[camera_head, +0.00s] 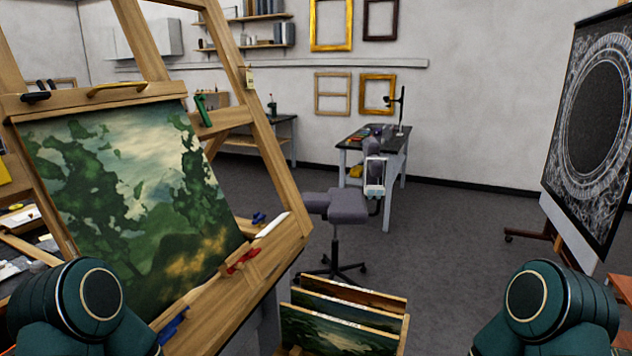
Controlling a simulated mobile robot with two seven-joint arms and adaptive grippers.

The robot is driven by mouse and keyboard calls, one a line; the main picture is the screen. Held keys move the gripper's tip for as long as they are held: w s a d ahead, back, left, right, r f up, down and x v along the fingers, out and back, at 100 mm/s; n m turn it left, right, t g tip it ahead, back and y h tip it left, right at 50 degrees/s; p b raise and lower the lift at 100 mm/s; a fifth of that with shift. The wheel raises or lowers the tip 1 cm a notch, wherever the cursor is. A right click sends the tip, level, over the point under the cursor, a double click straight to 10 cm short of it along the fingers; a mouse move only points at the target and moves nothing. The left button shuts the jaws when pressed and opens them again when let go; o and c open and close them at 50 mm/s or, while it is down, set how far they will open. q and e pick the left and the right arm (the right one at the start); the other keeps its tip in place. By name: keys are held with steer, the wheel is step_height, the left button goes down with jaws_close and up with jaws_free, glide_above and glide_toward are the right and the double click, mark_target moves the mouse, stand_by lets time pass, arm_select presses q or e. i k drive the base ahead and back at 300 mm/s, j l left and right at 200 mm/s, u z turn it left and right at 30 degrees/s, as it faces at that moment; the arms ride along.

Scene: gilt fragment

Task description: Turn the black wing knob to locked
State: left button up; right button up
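A large wooden easel (272,148) stands at the left and holds a green landscape painting (130,190). A small black piece (35,97) at the left end of the easel's upper crossbar looks like the black wing knob. It lies roughly along the bar. I cannot tell whether it is locked, and no lock marking is readable. A brass-coloured handle (117,88) is on the same bar to its right. My two teal arm links show at the bottom left and bottom right corners. Neither gripper is in view.
A red wing knob (242,262), blue knobs (258,218) and a green clamp (203,110) are on the easel. A rack of canvases (345,310) stands before it. A grey chair (338,208) is behind. A dark circular-patterned panel (590,130) stands right. Grey floor (460,240) is clear between.

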mark_target(32, 97)
steer(key=k+u, duration=0.15)
steer(key=u, duration=1.05)
